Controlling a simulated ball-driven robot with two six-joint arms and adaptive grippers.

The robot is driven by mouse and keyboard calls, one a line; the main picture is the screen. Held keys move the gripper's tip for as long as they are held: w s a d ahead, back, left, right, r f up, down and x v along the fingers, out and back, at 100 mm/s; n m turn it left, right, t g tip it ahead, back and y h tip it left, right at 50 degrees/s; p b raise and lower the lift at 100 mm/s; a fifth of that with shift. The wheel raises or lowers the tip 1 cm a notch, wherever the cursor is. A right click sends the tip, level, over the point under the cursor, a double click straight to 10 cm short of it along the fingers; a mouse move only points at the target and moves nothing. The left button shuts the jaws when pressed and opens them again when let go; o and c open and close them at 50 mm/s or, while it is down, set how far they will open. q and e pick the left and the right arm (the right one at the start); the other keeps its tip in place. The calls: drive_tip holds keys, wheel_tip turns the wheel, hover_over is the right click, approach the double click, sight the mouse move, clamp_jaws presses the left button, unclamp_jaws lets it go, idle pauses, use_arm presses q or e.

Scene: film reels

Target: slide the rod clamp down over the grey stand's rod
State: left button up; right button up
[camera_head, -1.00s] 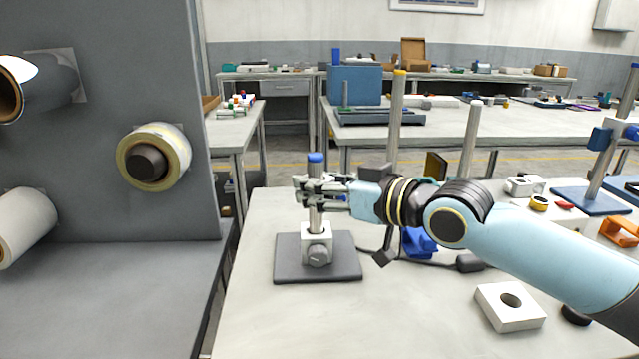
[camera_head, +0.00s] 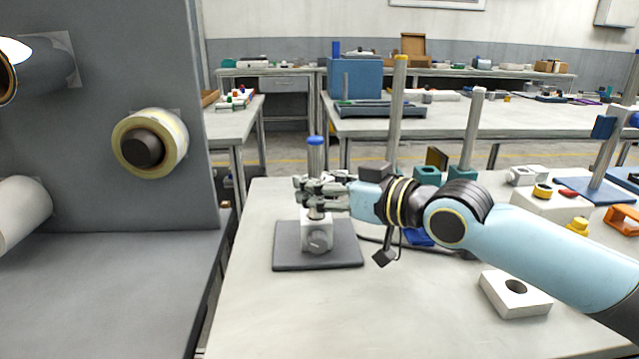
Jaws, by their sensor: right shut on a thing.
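The grey stand has a dark grey base plate (camera_head: 288,257) on the table and an upright metal rod (camera_head: 315,160) with a blue cap (camera_head: 315,140). A pale block with a round grey knob (camera_head: 318,241) sits at the rod's foot. My right gripper (camera_head: 316,194) comes in from the right, around the lower part of the rod and just above this block. It is shut on the rod clamp, which its fingers largely hide. The rod rises above the fingers, so the clamp appears to be around it. My left gripper is not in view.
A white block with a hole (camera_head: 515,310) lies at the front right. Behind my right arm stand a tall yellow-capped rod (camera_head: 397,110) and a white-capped rod (camera_head: 472,125). A grey panel with film reels (camera_head: 150,143) stands left.

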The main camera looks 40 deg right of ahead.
sight(322, 144)
drive_tip(key=shift+f+b, duration=1.3)
drive_tip(key=shift+f, duration=0.35)
drive_tip(key=o, duration=1.4)
drive_tip(key=shift+r, duration=0.1)
wheel_tip(322, 144, up, 10)
drive_tip(key=shift+f, duration=0.1)
